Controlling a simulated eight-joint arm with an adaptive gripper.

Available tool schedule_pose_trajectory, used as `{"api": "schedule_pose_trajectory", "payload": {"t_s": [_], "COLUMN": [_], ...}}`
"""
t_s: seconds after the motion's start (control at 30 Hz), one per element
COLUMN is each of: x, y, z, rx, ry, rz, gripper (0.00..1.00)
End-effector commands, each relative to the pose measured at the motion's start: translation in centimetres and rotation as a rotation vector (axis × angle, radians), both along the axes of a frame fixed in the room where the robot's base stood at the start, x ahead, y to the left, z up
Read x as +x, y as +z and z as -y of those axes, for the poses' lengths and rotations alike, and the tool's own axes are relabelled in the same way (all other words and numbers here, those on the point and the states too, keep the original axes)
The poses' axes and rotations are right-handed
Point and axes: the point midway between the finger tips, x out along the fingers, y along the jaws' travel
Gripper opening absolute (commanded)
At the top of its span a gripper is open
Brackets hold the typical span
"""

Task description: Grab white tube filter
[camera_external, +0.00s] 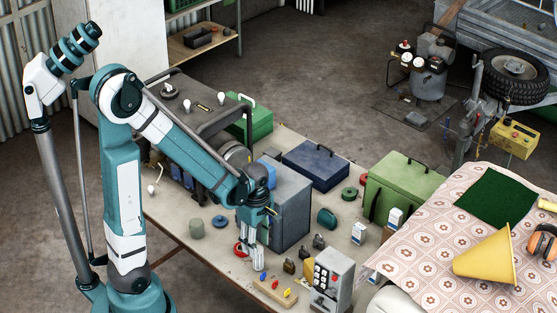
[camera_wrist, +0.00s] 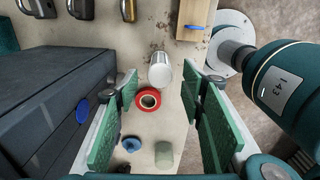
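The white tube filter (camera_wrist: 160,70) shows in the wrist view as a short pale cylinder on the table, just beyond the red ring. My gripper (camera_wrist: 160,90) is open, with one green-padded finger on each side of the picture and nothing between the pads. The filter lies ahead of the fingertips, roughly in line with the gap. In the external view my gripper (camera_external: 257,242) points down over the table's front part. The filter is hard to tell from the pale finger parts there.
The red ring (camera_wrist: 148,99) lies close to the filter. A dark blue-grey box (camera_wrist: 45,100) stands close on the left. The wooden block with coloured knobs (camera_external: 275,292) and a grey switch box (camera_external: 331,278) are near. Small padlocks (camera_external: 290,266) stand beside them.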

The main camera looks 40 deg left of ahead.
Motion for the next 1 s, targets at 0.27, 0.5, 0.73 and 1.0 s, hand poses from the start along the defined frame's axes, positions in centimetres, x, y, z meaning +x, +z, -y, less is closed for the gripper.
{"api": "schedule_pose_trajectory", "payload": {"t_s": [0.27,0.5,0.73,1.0], "x": [0.0,0.1,0.0,0.0], "y": [-0.6,-2.6,-4.5,-5.2], "z": [0.0,0.1,0.1,0.1], "rx": [0.0,0.0,0.0,0.0], "ry": [0.0,0.0,0.0,0.0], "rz": [0.0,0.0,0.0,0.0], "gripper": [0.4,0.4,0.4,0.4]}}
